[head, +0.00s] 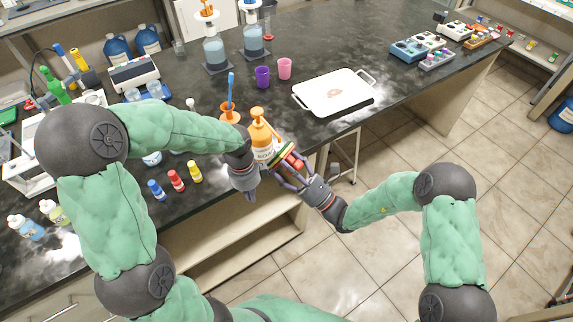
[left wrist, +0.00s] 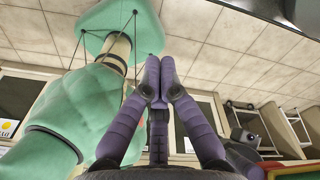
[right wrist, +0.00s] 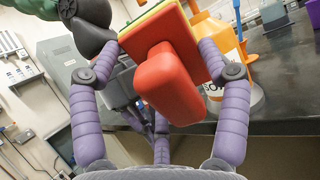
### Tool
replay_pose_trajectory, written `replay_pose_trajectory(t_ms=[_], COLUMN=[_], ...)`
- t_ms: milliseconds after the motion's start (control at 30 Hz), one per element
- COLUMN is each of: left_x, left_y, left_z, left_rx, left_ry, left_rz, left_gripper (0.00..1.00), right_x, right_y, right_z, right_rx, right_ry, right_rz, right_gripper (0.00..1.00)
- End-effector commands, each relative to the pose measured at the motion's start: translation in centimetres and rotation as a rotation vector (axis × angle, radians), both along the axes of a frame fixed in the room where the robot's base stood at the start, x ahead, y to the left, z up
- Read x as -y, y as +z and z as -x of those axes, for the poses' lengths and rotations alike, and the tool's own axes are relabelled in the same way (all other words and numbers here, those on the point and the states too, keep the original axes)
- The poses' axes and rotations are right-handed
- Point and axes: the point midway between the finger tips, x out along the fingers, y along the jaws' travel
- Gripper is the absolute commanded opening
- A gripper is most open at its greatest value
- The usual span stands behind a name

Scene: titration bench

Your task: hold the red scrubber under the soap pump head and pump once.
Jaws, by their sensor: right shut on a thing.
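The orange soap bottle (head: 263,143) with a white label stands upright at the bench's front edge. Its orange pump head (head: 257,113) is on top. The bottle is partly hidden behind the scrubber in the right wrist view (right wrist: 212,33). My right gripper (head: 290,168) is shut on the red scrubber (right wrist: 170,85), which has a yellow and green pad, and holds it just right of the bottle. I cannot tell whether the pad is directly under the spout. My left gripper (left wrist: 153,80) is shut and empty, its fingertips together. In the head view it points down in front of the bottle.
An orange funnel holder with a blue brush (head: 230,98) stands left of the bottle. Purple (head: 262,77) and pink cups (head: 284,68) and a white tray (head: 334,93) are behind. Small blue, red and yellow bottles (head: 176,180) stand at left.

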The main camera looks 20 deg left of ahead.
Motion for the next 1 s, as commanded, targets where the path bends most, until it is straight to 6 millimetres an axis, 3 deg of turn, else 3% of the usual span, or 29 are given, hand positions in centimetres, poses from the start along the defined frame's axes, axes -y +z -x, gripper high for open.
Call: replay_pose_trajectory(t_ms=[33, 200, 400, 533, 633, 800, 1000], left_x=[-1.3, -5.3, -9.5, -11.1, -10.5, -7.0, -3.8], left_y=[1.2, 5.4, 11.5, 16.1, 19.8, 24.9, 28.9], left_z=[-1.6, -6.1, -10.3, -12.8, -14.4, -15.8, -15.8], left_rx=[0.024, 0.088, 0.153, 0.179, 0.16, 0.078, 0.004], left_ry=[0.08, 0.358, 0.692, 0.915, 1.063, 1.222, 1.334], left_rz=[-0.018, -0.063, -0.096, -0.099, -0.093, -0.081, -0.078], left_gripper=[0.0, 0.0, 0.0, 0.0, 0.0, 0.0, 0.0], right_x=[0.0, 0.0, 0.0, 0.0, 0.0, 0.0, 0.0], right_y=[0.0, 0.0, 0.0, 0.0, 0.0, 0.0, 0.0], right_z=[0.0, 0.0, 0.0, 0.0, 0.0, 0.0, 0.0], right_rx=[0.0, 0.0, 0.0, 0.0, 0.0, 0.0, 0.0], right_ry=[0.0, 0.0, 0.0, 0.0, 0.0, 0.0, 0.0], right_rz=[0.0, 0.0, 0.0, 0.0, 0.0, 0.0, 0.0], right_gripper=[0.5, 0.5, 0.5, 0.5, 0.5, 0.5, 0.5])
